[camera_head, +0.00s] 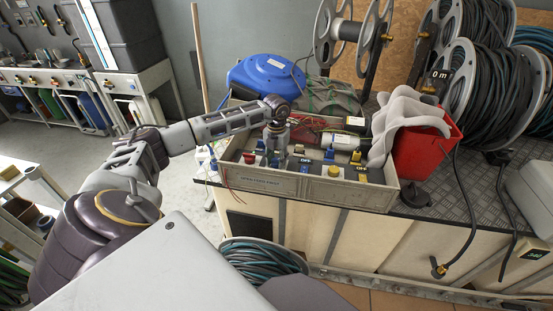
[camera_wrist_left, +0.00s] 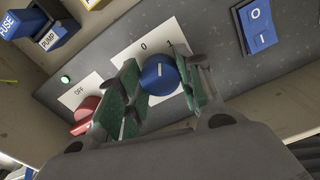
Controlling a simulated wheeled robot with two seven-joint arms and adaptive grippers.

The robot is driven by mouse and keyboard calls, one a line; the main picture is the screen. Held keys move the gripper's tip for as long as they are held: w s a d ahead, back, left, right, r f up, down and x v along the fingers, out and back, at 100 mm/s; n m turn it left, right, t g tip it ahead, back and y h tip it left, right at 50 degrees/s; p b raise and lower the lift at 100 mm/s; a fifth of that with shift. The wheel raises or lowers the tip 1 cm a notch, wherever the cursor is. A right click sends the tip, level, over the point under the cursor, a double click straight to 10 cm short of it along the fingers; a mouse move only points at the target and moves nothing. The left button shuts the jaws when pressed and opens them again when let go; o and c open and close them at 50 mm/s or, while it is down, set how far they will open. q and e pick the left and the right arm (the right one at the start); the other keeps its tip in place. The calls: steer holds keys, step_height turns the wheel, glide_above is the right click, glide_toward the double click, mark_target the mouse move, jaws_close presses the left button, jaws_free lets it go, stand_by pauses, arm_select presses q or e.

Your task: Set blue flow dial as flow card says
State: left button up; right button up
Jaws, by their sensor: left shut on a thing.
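The blue dial (camera_wrist_left: 159,76) sits on a white label with 0 and 1 printed above it. A short white mark on its face points up in the left wrist view, roughly between the two numbers. My left gripper (camera_wrist_left: 161,90) has its green-padded fingers on either side of the dial and is shut on it. In the head view my left gripper (camera_head: 276,142) reaches down into the grey control box (camera_head: 270,179) and hides the dial. I cannot make out a flow card in either view. My right gripper is not in view.
A red knob (camera_wrist_left: 84,115) marked OFF is beside the dial, and a blue rocker switch (camera_wrist_left: 258,25) is on its other side. A blue reel (camera_head: 268,76) stands behind the box. A red bin (camera_head: 424,150) with grey gloves is to its right.

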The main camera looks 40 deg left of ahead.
mark_target(277, 160)
arm_select(q)
steer(key=shift+m, duration=0.8)
steer(key=m, duration=0.3)
steer(key=shift+m+p, duration=0.3)
steer(key=shift+m, duration=0.1)
steer(key=m, duration=0.3)
steer(key=shift+m, duration=2.7)
steer(key=o, duration=0.7)
steer(key=shift+o, duration=1.7)
step_height(277, 160, up, 12)
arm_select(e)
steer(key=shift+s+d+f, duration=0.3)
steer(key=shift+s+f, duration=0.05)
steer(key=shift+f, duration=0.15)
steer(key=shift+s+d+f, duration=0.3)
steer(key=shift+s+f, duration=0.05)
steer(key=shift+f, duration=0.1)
